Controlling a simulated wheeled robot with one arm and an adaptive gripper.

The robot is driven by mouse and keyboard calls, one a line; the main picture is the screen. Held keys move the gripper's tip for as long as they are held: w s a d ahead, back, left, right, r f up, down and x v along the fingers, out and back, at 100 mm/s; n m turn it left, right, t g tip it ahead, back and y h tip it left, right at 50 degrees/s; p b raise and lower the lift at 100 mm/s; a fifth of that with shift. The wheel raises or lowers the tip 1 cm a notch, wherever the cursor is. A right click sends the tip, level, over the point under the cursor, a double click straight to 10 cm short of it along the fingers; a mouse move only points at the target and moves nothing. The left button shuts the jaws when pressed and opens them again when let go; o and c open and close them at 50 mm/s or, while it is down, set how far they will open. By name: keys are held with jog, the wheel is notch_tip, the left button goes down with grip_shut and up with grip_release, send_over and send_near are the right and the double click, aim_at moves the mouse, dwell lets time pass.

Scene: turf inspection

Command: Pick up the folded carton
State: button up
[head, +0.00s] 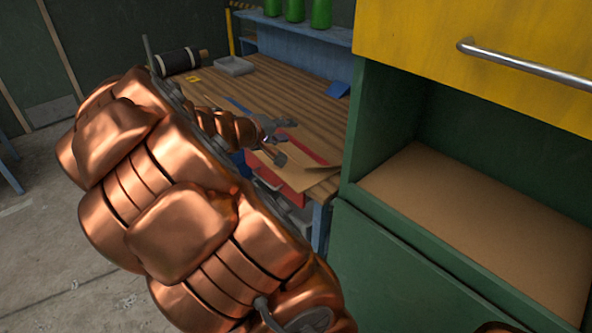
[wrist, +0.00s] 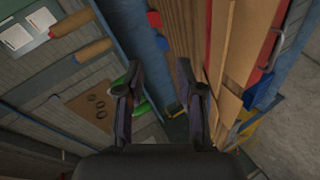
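A flat brown piece that looks like the folded carton (head: 312,178) lies at the near right corner of the wooden workbench, over something red. In the wrist view a flat brown cardboard-like piece (wrist: 249,42) lies right of my gripper, beside a red strip; I cannot tell its full outline. My gripper (wrist: 160,82) is open, its two dark fingers apart with nothing between them. In the head view my gripper (head: 272,142) is over the bench, close to the brown piece and partly hidden by my copper arm.
The workbench (head: 285,98) also holds a grey tray (head: 234,66) and a dark roll (head: 180,62) at the back. Green bottles (head: 294,10) stand on a blue shelf. A green cabinet (head: 400,262) with a yellow drawer (head: 480,52) stands close at right.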

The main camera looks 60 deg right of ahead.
jog(key=w+d+f+n+t+b, duration=0.1)
jog(key=w+d+f+n+b, duration=0.15)
jog(key=w+d+f, duration=0.35)
jog(key=n+t+b, duration=0.1)
jog(key=t+b, duration=0.1)
send_near(294, 150)
jog(key=w+d, duration=0.1)
jog(key=d, duration=0.2)
jog(key=shift+w+d+f, duration=0.15)
jog(key=shift+d+f, duration=0.7)
jog(key=shift+f+p+x, duration=0.15)
jog(key=shift+p+x, duration=0.3)
jog(key=shift+x, duration=0.5)
jog(key=shift+f+p+x, duration=0.15)
jog(key=shift+p+x, duration=0.25)
jog(key=shift+x, duration=0.6)
jog(key=shift+s+d+f, duration=0.25)
jog(key=shift+d+f, duration=0.05)
jog(key=shift+d, duration=0.2)
grip_shut()
